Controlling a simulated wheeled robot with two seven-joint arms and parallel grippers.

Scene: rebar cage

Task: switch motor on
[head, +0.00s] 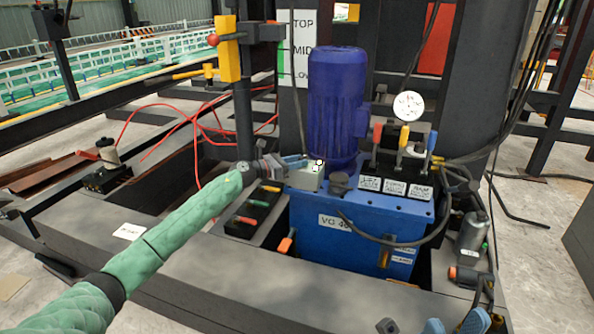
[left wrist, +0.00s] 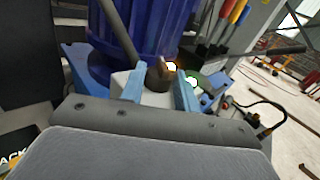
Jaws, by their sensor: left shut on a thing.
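The motor (head: 337,110) is a large dark blue ribbed cylinder standing upright on a blue hydraulic unit (head: 310,228). A small pale switch box (head: 306,181) sits at its foot. In the left wrist view, a dark knob (left wrist: 158,76) stands on the pale box (left wrist: 150,98). My left gripper (head: 310,163) reaches over the box, its light blue fingers (left wrist: 158,88) on either side of the knob, shut on it. The knob's marking cannot be read. My right gripper (head: 456,323) shows only as blue fingertips, apart, at the bottom edge of the head view, with nothing visible between them.
A pressure gauge (head: 408,106) and levers with coloured grips (head: 404,137) stand right of the motor. A black hose (head: 385,241) loops across the unit's front. A black tray (head: 252,210) with coloured handles lies left of the unit.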

